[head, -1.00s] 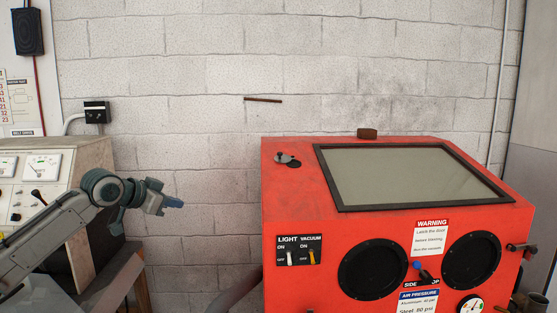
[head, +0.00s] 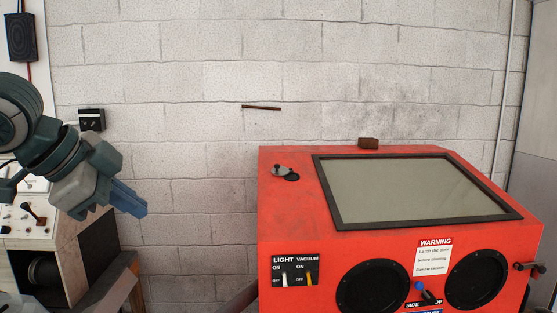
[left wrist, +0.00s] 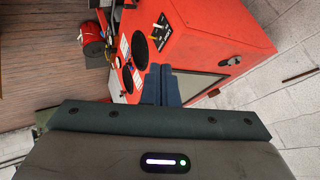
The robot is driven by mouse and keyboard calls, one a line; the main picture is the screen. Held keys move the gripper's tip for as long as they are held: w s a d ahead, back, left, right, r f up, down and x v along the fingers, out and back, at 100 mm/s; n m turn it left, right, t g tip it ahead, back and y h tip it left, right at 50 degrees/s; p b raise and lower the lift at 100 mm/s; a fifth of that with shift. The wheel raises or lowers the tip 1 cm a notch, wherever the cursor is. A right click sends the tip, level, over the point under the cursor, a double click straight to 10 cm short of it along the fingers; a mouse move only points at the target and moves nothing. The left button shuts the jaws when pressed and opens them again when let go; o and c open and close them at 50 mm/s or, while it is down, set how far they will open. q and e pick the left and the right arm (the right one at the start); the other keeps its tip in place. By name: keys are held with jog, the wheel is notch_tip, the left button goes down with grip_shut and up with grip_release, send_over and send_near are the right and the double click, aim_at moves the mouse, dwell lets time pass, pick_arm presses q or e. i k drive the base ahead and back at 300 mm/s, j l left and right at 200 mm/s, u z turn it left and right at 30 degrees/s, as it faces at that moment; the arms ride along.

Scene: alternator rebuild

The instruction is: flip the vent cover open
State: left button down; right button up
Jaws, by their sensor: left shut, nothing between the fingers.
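The vent cover (head: 281,170) is a small grey piece with a dark knob on the top left of the red blasting cabinet (head: 350,245). A round black patch (head: 292,177) lies at its right; I cannot tell whether it is the open vent hole. In the left wrist view the vent cover (left wrist: 230,61) shows small on the red top. My left gripper (head: 132,200), with blue fingers, is shut and empty. It is in the air left of the cabinet, well apart from the cover. The fingers also show in the left wrist view (left wrist: 161,85). My right gripper is out of view.
A dark-framed window (head: 415,187) fills most of the cabinet's top, with a brown block (head: 368,143) behind it. A block wall (head: 190,60) closes the back. A test bench (head: 70,240) stands at the left. The air between arm and cabinet is clear.

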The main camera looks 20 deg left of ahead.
aim_at(277, 171)
jog(key=i+j, duration=0.15)
jog(key=i, duration=0.75)
jog(key=i+j, duration=0.15)
jog(key=i, duration=0.75)
